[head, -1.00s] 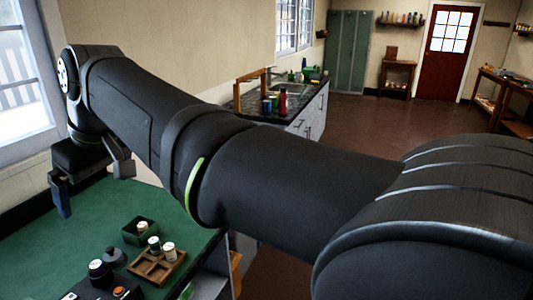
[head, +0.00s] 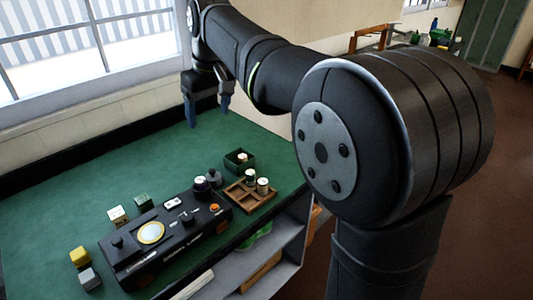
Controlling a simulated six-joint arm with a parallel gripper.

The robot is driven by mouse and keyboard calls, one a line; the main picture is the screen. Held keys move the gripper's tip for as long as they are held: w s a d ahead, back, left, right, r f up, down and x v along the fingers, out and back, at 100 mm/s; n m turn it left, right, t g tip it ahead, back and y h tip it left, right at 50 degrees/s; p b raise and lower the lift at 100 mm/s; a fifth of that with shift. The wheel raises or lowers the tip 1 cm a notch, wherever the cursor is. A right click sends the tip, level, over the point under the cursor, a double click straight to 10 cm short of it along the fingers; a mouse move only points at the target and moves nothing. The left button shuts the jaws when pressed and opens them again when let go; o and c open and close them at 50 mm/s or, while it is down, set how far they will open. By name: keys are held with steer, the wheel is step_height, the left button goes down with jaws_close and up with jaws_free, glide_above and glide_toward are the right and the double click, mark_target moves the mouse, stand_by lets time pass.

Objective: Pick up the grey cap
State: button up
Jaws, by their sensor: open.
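A small dark grey piece with a knob-like top, which looks like the grey cap (head: 214,178), stands on the green table between the black device and the green box. It is small in the picture, so I cannot be sure of its shape. A dark cylinder with a pale top (head: 200,184) stands close on its left and partly overlaps it. My gripper (head: 207,106) hangs over the far part of the table, fingers pointing down. Its fingers are apart with nothing between them. It is above and behind the grey cap in the picture, well clear of it.
A black device (head: 165,238) with a round light and buttons lies in front. A wooden tray (head: 250,196) with small jars and a green box (head: 238,160) stand right. Several small blocks, including a yellow one (head: 80,256), lie left. The table's far left is clear.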

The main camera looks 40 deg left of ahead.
mark_target(212, 170)
steer(key=w+a+f+h, duration=0.3)
steer(key=w+a+f, duration=0.1)
steer(key=a+f, duration=0.7)
steer(key=f, duration=1.3)
steer(key=shift+s+d, duration=0.1)
steer(key=shift+d, duration=0.3)
steer(key=f, duration=0.5)
steer(key=shift+w+a+f, duration=0.1)
steer(key=shift+w+a, duration=0.2)
steer(key=shift+a, duration=0.05)
steer(key=c, duration=1)
